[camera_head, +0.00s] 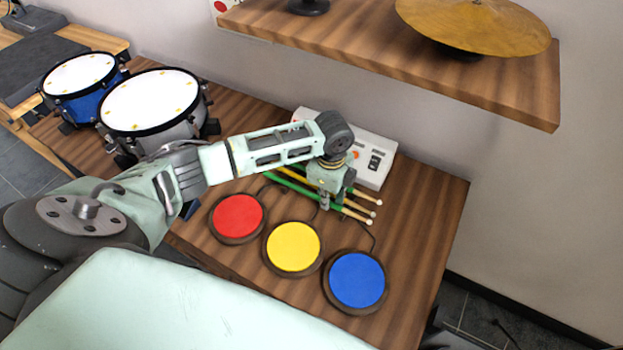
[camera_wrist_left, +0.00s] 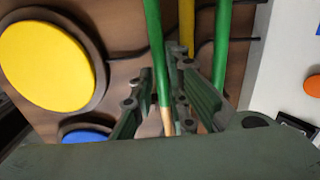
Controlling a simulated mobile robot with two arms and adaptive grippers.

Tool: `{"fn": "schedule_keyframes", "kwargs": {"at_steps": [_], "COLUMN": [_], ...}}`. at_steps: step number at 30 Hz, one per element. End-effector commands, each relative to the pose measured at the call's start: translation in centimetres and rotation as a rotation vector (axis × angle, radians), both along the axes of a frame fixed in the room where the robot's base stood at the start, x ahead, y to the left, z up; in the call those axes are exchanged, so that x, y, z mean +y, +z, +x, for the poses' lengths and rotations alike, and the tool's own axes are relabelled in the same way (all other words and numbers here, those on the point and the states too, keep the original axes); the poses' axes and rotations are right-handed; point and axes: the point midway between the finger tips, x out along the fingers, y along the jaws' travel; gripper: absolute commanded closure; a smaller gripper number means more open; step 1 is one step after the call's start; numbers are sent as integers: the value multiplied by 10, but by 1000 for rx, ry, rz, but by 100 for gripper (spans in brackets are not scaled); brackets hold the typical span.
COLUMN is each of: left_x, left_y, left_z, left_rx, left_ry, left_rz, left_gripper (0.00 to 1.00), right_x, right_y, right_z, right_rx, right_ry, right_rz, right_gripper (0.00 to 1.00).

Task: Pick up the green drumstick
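Two green drumsticks and a yellow one lie side by side on the wooden table, their bare wooden tips to the right. My left gripper (camera_head: 333,203) points down over them and hides their middles. In the left wrist view, the nearer green drumstick (camera_wrist_left: 157,55) runs between the spread fingers of my left gripper (camera_wrist_left: 167,105), with a gap on the sides. The yellow drumstick (camera_wrist_left: 187,28) and the other green drumstick (camera_wrist_left: 221,50) lie to its right. The nearer green drumstick also shows in the head view (camera_head: 285,183). My right gripper is not in view.
Red (camera_head: 238,217), yellow (camera_head: 293,247) and blue (camera_head: 356,280) pads lie in front of the sticks. A white control box (camera_head: 375,150) stands behind. Drums (camera_head: 150,100) stand at left. A shelf (camera_head: 400,60) with a cymbal (camera_head: 475,22) overhangs the back.

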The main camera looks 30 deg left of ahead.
Motion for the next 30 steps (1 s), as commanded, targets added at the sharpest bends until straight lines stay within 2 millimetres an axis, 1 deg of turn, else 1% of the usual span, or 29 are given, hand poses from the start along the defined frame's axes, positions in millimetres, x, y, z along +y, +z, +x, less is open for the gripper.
{"fn": "schedule_keyframes", "kwargs": {"at_steps": [1, 3, 8, 15, 22, 26, 30], "left_x": [0, 0, 0, 0, 0, 1, 0], "left_y": [0, 0, 0, 1, 3, 12, 32], "left_z": [0, 0, 0, 0, 1, 1, 2], "left_rx": [0, 0, 0, -1, -2, -3, -5], "left_ry": [0, 0, 0, 1, 1, 1, -1], "left_rz": [0, 0, 0, 0, 0, 0, -1], "left_gripper": [85, 85, 99, 100, 100, 100, 100], "right_x": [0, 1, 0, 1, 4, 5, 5], "right_y": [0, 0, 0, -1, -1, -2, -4], "right_z": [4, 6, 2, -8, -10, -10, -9], "right_rx": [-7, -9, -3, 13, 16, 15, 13], "right_ry": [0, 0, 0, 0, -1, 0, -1], "right_rz": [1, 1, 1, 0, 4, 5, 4], "right_gripper": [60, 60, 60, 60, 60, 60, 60]}}
